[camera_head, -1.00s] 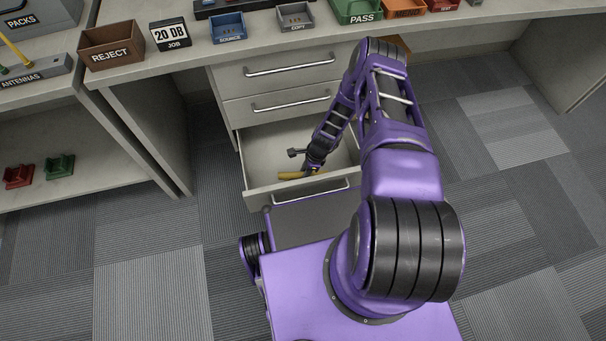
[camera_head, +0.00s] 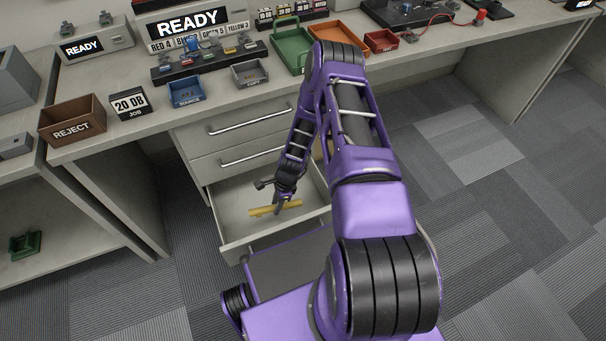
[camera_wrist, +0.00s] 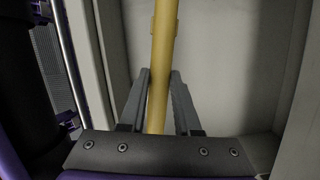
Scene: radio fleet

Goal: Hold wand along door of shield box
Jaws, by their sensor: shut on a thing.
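The yellow wand (camera_head: 264,210) is inside the open bottom drawer (camera_head: 236,222) in the head view. My gripper (camera_head: 279,206) reaches down into the drawer and is shut on the wand. In the wrist view the yellow wand (camera_wrist: 162,60) runs up between the two grey fingers of my gripper (camera_wrist: 157,88), with the pale drawer interior behind it. The shield box and its door cannot be made out in these frames.
Two closed drawers are above the open one. The bench top holds a REJECT bin (camera_head: 72,122), a 20 DB job sign (camera_head: 130,103), a blue SOURCE tray (camera_head: 186,92), a COPY tray (camera_head: 250,75) and a green tray (camera_head: 291,46). Carpet floor is clear at right.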

